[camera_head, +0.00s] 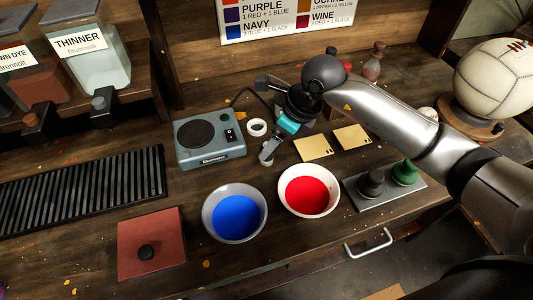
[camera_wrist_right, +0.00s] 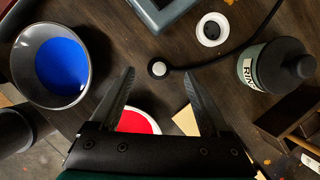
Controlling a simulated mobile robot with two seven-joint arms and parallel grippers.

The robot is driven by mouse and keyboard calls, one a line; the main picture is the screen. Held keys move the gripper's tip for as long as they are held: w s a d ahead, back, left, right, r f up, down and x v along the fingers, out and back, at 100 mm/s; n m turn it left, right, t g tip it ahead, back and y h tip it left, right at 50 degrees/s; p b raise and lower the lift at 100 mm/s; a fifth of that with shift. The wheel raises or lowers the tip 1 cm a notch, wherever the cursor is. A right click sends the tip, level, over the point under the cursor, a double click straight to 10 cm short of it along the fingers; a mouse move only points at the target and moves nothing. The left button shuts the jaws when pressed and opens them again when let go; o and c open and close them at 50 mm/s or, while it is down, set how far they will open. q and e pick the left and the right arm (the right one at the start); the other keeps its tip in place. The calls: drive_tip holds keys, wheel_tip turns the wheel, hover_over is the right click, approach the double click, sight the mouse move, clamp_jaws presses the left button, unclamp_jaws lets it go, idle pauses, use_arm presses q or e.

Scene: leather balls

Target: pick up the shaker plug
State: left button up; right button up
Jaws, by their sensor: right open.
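The shaker plug (camera_wrist_right: 158,68) is a small dark round piece with a white face at the end of a black cable (camera_wrist_right: 222,54). In the right wrist view it lies on the table between my right fingertips. The cable (camera_head: 246,90) runs to the back of the blue-grey shaker (camera_head: 210,140), left of my gripper. My right gripper, also in the wrist view (camera_wrist_right: 159,73), is open and empty, its fingers on either side of the plug; their height above it is unclear. My left gripper is not in view.
A white ring with a dark centre (camera_wrist_right: 212,29) lies close by. A bottle marked RIN (camera_wrist_right: 275,65) stands to the right in the wrist view. Bowls of blue (camera_head: 236,216) and red paint (camera_head: 309,191) stand nearer me. Two tan squares (camera_head: 313,147) lie beneath my arm.

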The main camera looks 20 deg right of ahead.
drive_tip(key=x, duration=0.4)
drive_tip(key=shift+f, duration=0.35)
clamp_jaws()
